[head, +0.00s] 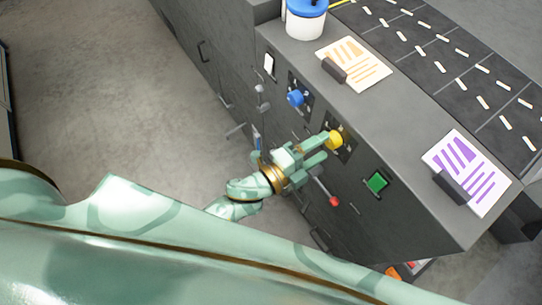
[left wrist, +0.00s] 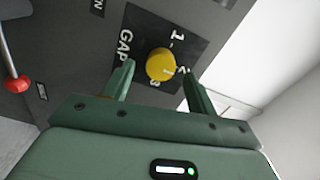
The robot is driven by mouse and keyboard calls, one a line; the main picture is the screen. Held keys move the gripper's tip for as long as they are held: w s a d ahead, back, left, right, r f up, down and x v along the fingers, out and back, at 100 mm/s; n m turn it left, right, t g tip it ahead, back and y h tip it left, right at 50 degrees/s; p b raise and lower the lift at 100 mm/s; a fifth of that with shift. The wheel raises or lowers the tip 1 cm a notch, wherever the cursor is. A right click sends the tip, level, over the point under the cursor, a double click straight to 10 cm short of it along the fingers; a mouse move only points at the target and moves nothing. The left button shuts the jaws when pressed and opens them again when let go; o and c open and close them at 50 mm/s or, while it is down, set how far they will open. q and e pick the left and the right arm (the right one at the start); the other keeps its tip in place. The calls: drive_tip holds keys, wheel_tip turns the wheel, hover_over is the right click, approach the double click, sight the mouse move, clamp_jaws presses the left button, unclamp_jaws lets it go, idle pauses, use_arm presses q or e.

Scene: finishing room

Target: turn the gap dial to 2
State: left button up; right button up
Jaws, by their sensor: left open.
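The gap dial (head: 335,139) is a round yellow knob on a dark plate on the side of the grey machine. In the left wrist view the dial (left wrist: 160,64) sits beside the word GAP, with a "1" above it and other marks partly hidden at its right and below. A short white pointer line on the knob points to the right, slightly down. My left gripper (head: 324,149) is open at the dial. In the left wrist view its fingers (left wrist: 158,72) stand on either side of the knob, with gaps showing; contact is not visible. My right gripper is not in view.
A blue knob (head: 295,98) is up and left of the dial, and a green button (head: 377,183) is down and right. A red-tipped lever (head: 333,201) sticks out below my gripper. Cards (head: 355,62) lie on the machine top. The floor (head: 110,90) at left is clear.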

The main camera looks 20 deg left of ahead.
use_arm(q)
drive_tip(key=v, duration=1.4)
drive_tip(key=shift+s, duration=0.2)
drive_tip(key=shift+a, duration=0.15)
